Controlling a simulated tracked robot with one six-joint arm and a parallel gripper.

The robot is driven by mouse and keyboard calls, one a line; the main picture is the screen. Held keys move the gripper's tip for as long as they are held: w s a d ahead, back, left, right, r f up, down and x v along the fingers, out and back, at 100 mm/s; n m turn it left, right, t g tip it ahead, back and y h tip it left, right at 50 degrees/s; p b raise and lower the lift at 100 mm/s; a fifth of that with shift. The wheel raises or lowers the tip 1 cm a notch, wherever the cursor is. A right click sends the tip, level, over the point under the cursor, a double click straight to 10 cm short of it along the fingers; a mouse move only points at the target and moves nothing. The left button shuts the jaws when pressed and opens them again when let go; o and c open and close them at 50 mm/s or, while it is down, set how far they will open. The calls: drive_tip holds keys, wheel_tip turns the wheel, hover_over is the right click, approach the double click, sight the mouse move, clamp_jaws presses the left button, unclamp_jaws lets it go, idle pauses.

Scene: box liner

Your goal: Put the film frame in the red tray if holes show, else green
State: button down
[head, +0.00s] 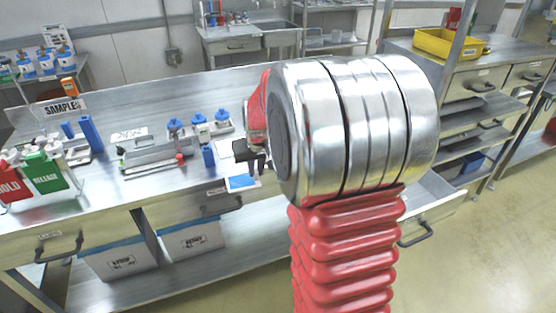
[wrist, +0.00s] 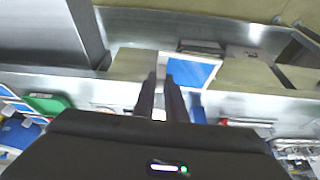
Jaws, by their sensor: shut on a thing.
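My gripper (wrist: 162,78) has its two dark fingers close together, with a thin gap between them. A blue panel with a white border, which I take as the film frame (wrist: 198,72), sits at the fingertips. It also shows in the head view (head: 242,183), below my gripper (head: 262,163) at the bench's front edge. No holes can be made out on it at this size. The red tray (head: 12,190), marked HOLD, and the green tray (head: 45,172), marked RELEASE, stand at the bench's left end. A green shape shows at the left in the wrist view.
The steel bench (head: 110,205) holds a grey tray (head: 158,157) and several blue-capped bottles (head: 200,130) behind. A blue upright block (head: 89,132) stands near the SAMPLE sign (head: 63,106). My arm hides the bench's right part.

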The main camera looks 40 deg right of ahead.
drive_tip(key=w+a+f+n, duration=0.1)
drive_tip(key=a+f+n, duration=0.1)
drive_tip(key=a, duration=0.9)
drive_tip(key=w+a+f+n+y, duration=0.1)
drive_tip(key=a+f, duration=0.4)
drive_tip(key=a, duration=0.6)
drive_tip(key=shift+w+a+n+y, duration=0.3)
drive_tip(key=shift+w+a+n, duration=0.15)
drive_tip(key=shift+w, duration=0.25)
drive_tip(key=shift+d, duration=0.15)
